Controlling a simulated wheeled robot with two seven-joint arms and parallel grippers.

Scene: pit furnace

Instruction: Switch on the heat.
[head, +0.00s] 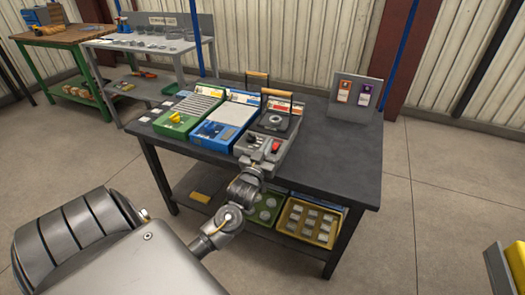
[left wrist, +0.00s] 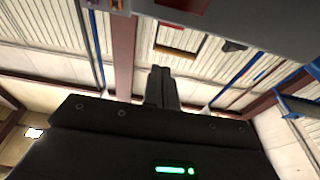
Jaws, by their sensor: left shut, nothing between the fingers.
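The grey furnace unit (head: 284,133) stands at the right of a row of three units on the dark table. Its front panel carries a red control (head: 276,146) and a small dark control beside it. I cannot tell the red control's position. My left gripper (head: 262,165) is at the front of this panel, below and close to the controls; I cannot tell whether it touches. In the left wrist view its dark fingers (left wrist: 161,86) are together with nothing between them. A dark red piece (left wrist: 185,5) shows at the top edge there. My right gripper is out of view.
The blue unit (head: 222,122) and green unit (head: 190,115) stand left of the furnace. A sign board (head: 356,96) stands at the table's back right. The table's right side (head: 335,155) is clear. Green and yellow trays (head: 308,222) sit on the lower shelf.

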